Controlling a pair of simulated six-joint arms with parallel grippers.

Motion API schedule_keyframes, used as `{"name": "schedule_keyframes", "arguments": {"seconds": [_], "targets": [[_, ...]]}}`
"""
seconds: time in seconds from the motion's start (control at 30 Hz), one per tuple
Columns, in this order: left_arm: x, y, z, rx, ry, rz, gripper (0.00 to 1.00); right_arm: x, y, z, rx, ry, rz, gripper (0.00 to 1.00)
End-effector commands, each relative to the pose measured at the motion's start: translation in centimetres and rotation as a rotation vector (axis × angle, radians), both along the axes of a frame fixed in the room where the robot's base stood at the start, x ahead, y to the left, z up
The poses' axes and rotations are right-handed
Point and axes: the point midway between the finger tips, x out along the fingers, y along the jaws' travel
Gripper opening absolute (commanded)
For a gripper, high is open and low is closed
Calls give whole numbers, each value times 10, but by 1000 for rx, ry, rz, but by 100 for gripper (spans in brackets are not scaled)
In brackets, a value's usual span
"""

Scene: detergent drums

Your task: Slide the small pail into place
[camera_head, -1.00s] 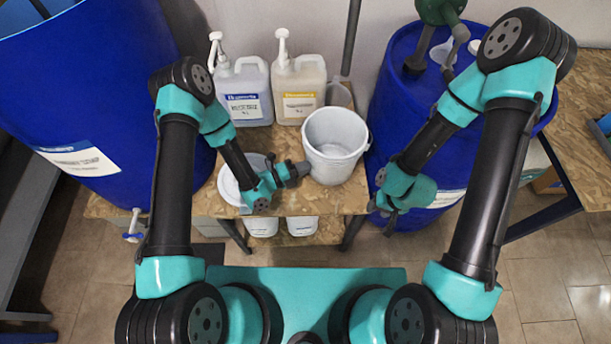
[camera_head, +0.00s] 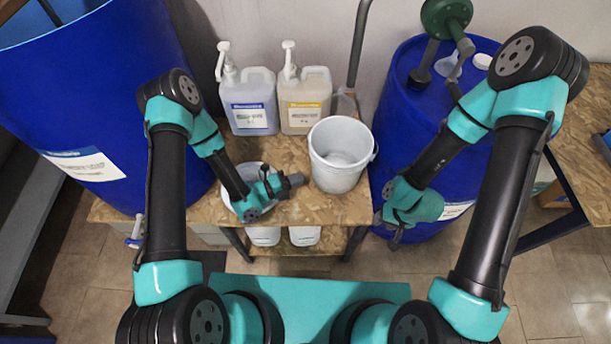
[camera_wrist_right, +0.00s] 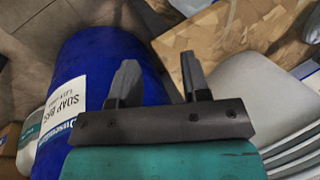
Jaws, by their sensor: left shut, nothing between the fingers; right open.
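A small white pail (camera_head: 338,158) stands upright on the wooden table (camera_head: 300,208), right of centre. A second white round container (camera_head: 228,188) sits to its left, partly hidden under my left arm. My left gripper (camera_head: 300,181) is shut and empty, beside the pail's lower left side, with what looks like a narrow gap between them. My right gripper (camera_head: 395,238) hangs low in front of the right blue drum, and its tip is hard to make out there. In the right wrist view its two fingers (camera_wrist_right: 158,85) are apart with nothing between them.
Two pump jugs, one with a blue label (camera_head: 250,100) and one with a yellow label (camera_head: 305,100), stand behind the pail. A large blue drum (camera_head: 110,110) is at left and another (camera_head: 402,95) at right. More white containers (camera_head: 305,235) sit below the tabletop.

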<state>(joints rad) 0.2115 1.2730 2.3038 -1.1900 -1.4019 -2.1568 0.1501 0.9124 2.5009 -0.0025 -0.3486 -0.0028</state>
Motion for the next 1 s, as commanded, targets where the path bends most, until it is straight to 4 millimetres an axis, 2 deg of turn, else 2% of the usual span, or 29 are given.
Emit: {"name": "schedule_keyframes", "arguments": {"seconds": [0.1,0.3,0.63,0.87,1.0], "targets": [[-7,15,0,0,1,2,0,0,0,0,0,0,0,43],[-14,28,0,0,0,1,0,0,0,0,0,0,0,43],[-15,29,0,0,0,-1,0,0,0,0,0,0,0,43],[-15,29,0,0,1,0,0,0,0,0,-1,2,-2,21],[-11,32,1,9,31,5,0,-8,-5,-2,-4,39,-24,7]]}}
